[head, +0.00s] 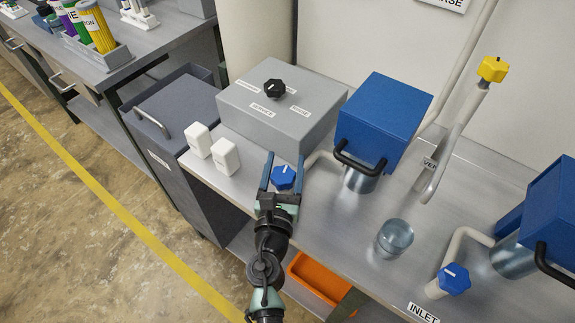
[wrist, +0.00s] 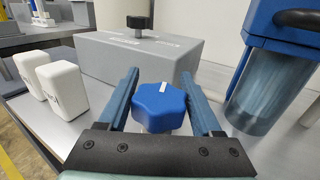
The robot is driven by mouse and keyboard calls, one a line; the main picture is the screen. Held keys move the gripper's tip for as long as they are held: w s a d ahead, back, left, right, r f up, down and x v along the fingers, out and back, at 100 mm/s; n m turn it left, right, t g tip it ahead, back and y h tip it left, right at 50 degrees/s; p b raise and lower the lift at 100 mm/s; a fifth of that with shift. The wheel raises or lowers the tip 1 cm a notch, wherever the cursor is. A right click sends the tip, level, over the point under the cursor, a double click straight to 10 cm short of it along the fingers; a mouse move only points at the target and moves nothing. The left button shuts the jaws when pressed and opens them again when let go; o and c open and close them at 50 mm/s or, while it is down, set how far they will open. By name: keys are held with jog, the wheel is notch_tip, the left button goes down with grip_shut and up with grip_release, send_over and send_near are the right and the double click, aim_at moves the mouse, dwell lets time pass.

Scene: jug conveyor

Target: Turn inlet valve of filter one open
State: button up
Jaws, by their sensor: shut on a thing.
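A blue star-shaped valve knob (head: 283,177) sits at the near side of the left blue filter (head: 383,115). A pale pipe runs from beside the knob to this filter. In the wrist view the knob (wrist: 160,103) shows a short white pointer mark directed away from my gripper. My gripper (head: 284,164) is shut on this knob, with one finger on each side. A second blue knob (head: 455,279) is on the pipe of the right blue filter (head: 555,210), near an INLET label (head: 423,312). The label of the gripped knob is not visible.
A grey box with a black dial (head: 275,88) stands behind my gripper. A clear glass (head: 395,238) stands to the right. A yellow knob (head: 493,69) tops the vent pipe. An orange bin (head: 318,278) lies below the bench.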

jog(key=n+y+b, duration=0.1)
jog(key=n+y, duration=0.1)
jog(key=y, duration=0.1)
jog(key=n+g+y+b, duration=0.1)
jog(key=n+y, duration=0.1)
jog(key=y, duration=0.1)
jog(key=a+n+y+b, duration=0.1)
jog(key=n+y+b, duration=0.1)
jog(key=y, duration=0.2)
jog(key=shift+f, duration=0.15)
jog(key=n+g+y+b, duration=0.2)
jog(key=y, duration=0.1)
jog(key=a+n+g+y+b, duration=0.1)
jog(key=n, duration=0.1)
jog(key=shift+s+g+y+b, duration=0.3)
jog(key=shift+y, duration=0.1)
jog(key=shift+s+a+n+g+y+b, duration=0.2)
jog(key=shift+n+g+y+b, duration=0.55)
jog(key=shift+n+g+y, duration=0.05)
jog(key=o, duration=1.4)
jog(key=shift+c, duration=0.2)
jog(key=shift+r, duration=0.25)
notch_tip(320, 180, up, 10)
jog(key=shift+p, duration=0.4)
jog(key=shift+f, duration=0.1)
